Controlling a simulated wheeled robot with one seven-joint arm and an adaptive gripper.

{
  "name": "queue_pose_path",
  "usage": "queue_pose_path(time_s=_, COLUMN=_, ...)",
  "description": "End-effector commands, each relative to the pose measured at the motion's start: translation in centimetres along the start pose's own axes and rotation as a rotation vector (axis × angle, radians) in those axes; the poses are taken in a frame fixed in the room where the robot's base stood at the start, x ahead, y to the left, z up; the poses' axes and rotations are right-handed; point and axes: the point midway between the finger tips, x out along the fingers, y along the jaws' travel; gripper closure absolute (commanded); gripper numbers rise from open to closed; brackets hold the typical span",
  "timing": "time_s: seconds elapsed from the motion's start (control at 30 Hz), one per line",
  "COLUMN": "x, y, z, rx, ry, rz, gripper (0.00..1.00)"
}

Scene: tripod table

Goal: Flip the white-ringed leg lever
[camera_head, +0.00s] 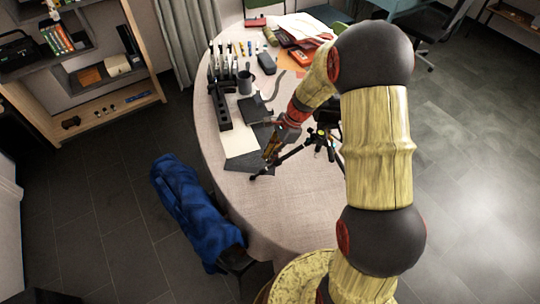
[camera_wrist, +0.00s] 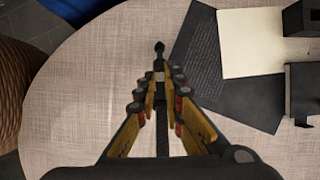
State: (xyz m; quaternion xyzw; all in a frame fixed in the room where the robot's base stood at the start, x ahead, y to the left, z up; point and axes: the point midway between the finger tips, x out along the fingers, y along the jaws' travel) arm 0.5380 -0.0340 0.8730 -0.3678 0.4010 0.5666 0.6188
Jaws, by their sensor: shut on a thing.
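A black tripod (camera_head: 322,138) stands on the round table, and one leg (camera_head: 257,175) reaches toward the table's left edge. In the wrist view the dark leg (camera_wrist: 160,50) runs up the middle and ends in a dark foot. A pale band (camera_wrist: 159,76) shows on it between the fingertips. The lever itself cannot be told apart from the leg. My gripper (camera_head: 269,155) comes down over this leg. In the wrist view its yellow fingers (camera_wrist: 159,86) lie on both sides of the leg, shut on it near the pale band.
The round table (camera_head: 310,205) is bare at the front. Beside the leg lie a dark sheet (camera_wrist: 215,85) and a cream paper (camera_wrist: 258,42).

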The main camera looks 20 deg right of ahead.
Motion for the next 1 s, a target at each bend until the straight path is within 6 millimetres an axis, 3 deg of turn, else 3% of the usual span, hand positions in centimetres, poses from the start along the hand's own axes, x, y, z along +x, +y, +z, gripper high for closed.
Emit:
queue_pose_path(time_s=0.27, x=-0.04, y=-0.05, z=-0.02, rx=0.0, ry=0.001, rz=-0.001, gripper=1.0)
queue_pose_path(time_s=0.3, x=-0.04, y=-0.04, z=-0.02, rx=0.0, ry=0.001, rz=-0.001, gripper=0.89)
queue_pose_path(time_s=0.6, x=-0.01, y=-0.01, z=0.0, rx=0.0, ry=0.001, rz=0.0, gripper=0.72)
queue_pose_path(time_s=1.0, x=-0.65, y=-0.07, z=0.0, rx=0.0, ry=0.001, rz=-0.002, gripper=0.72)
